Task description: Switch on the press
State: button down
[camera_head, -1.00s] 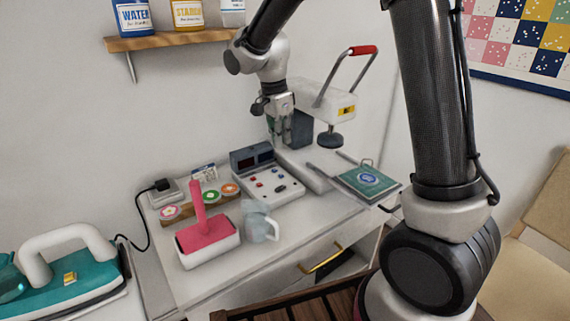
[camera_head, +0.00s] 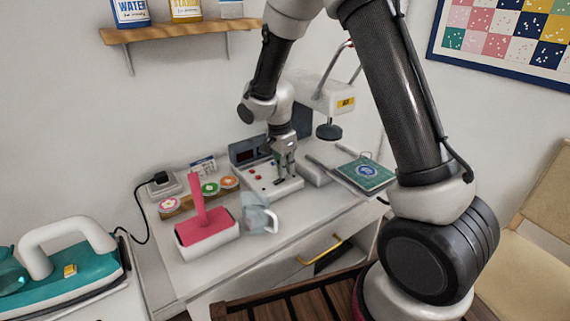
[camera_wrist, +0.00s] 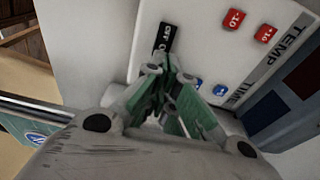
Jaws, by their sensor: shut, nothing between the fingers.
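The press (camera_head: 325,95) stands at the back right of the cabinet top, its white head raised over a round dark pad. Its control box (camera_head: 262,186) has a dark display and red and blue buttons. In the wrist view the control panel (camera_wrist: 205,45) shows TEMP and TIME labels, red and blue buttons, and a black OFF/ON switch (camera_wrist: 166,38). My gripper (camera_head: 286,176) is shut and empty, pointing down over the right part of the panel. In the wrist view its fingertips (camera_wrist: 160,72) are just beside the switch's ON end; I cannot tell whether they touch it.
A green-covered board (camera_head: 365,173) lies right. A teal iron (camera_head: 62,262) stands far left.

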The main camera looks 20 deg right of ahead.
jog(key=shift+d+f, duration=0.15)
jog(key=shift+f, duration=0.2)
jog(key=shift+r, duration=0.15)
jog(key=shift+r, duration=0.7)
